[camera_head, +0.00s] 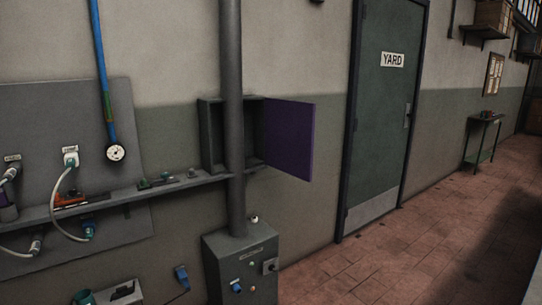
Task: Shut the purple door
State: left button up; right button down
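The purple door (289,138) is the door of a small dark wall cabinet (212,136). It stands open, swung out to the right of the cabinet, and its flat purple face shows. The cabinet looks empty where I can see into it. A vertical grey pipe (232,110) passes in front of the cabinet and hides its middle. Neither of my grippers shows in the head view.
A grey control box (240,268) stands below the pipe. A narrow shelf (120,199) with small tools runs left of the cabinet. A green YARD door (386,110) is to the right. The tiled floor (400,240) there is clear.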

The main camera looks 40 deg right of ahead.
aim_at(290, 124)
jog(key=i+l, duration=0.15)
jog(key=i, duration=0.2)
jog(key=i+l, duration=0.2)
jog(key=i, duration=0.2)
jog(key=i+l+u, duration=0.1)
jog(key=i, duration=0.25)
